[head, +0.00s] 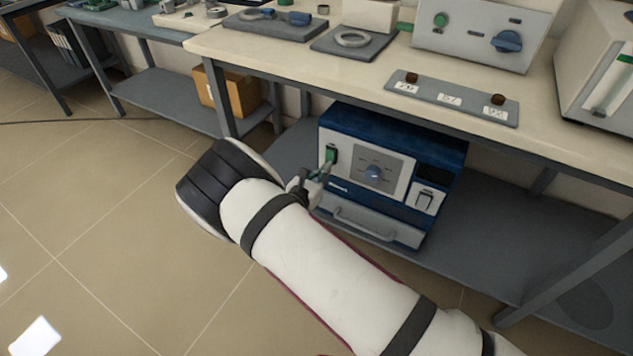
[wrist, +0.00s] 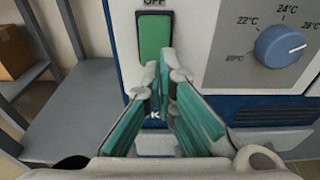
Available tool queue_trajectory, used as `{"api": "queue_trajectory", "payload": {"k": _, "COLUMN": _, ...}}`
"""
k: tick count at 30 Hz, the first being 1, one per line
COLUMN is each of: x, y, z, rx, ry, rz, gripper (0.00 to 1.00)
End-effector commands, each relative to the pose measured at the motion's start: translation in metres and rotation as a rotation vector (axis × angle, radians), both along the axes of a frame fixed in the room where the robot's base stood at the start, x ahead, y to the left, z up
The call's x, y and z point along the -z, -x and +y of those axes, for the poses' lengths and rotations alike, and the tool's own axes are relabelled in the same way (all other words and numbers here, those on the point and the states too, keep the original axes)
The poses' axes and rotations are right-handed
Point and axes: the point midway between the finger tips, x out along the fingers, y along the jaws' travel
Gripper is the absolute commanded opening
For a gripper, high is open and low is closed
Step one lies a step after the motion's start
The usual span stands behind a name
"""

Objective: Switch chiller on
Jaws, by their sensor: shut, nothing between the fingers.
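The chiller (head: 400,172) is a blue and white box on the shelf under the bench. Its green rocker switch (head: 331,155) is at the upper left of the front panel. The switch also shows in the wrist view (wrist: 155,40), with "OFF" lettering above it. Right of it is a blue temperature dial (head: 373,172), which also shows in the wrist view (wrist: 280,46). My gripper (head: 322,170) is shut and empty, its fingertips just below the switch. In the wrist view the fingertips (wrist: 166,72) overlap the switch's lower edge. I cannot tell whether they touch it.
The bench top (head: 290,55) overhangs the chiller. On it stand a labelled strip (head: 455,100), a grey control box (head: 480,30) and a furnace (head: 600,60). A cardboard box (head: 235,88) sits on the shelf at left. The floor (head: 100,220) in front is clear.

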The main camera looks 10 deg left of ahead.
Motion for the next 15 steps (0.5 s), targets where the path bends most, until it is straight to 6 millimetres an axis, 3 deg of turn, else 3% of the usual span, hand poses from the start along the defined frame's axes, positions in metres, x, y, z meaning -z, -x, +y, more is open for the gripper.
{"api": "queue_trajectory", "payload": {"k": 15, "x": 0.0011, "y": -0.0099, "z": -0.0037, "rx": 0.0, "ry": 0.0, "rz": -0.001, "gripper": 0.0}}
